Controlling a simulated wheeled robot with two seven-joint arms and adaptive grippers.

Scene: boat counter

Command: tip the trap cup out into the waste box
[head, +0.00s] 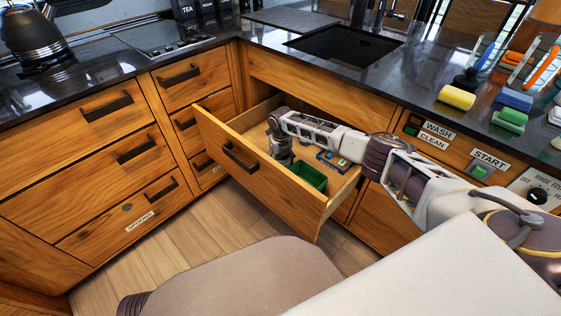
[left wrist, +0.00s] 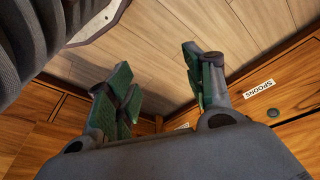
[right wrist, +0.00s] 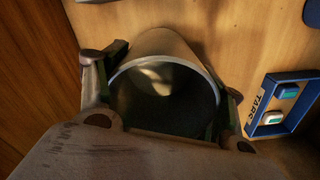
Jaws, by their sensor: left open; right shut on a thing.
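The trap cup (right wrist: 168,92) is a grey metal cylinder between the fingers of my right gripper (right wrist: 165,105), its wide mouth turned towards the right wrist camera and its inside dark. In the head view the right gripper (head: 279,146) reaches down into the open drawer, shut on the cup. An open green box (head: 308,177), which may be the waste box, stands in the drawer to the right of and nearer than the gripper. The left gripper (left wrist: 160,90) is open and empty above the wooden floor; it is not visible in the head view.
The open drawer (head: 232,161) has raised walls around the gripper. A blue tray (head: 332,159) lies in it beside the green box and also shows in the right wrist view (right wrist: 281,103). The counter has a sink (head: 345,42), sponges and a kettle.

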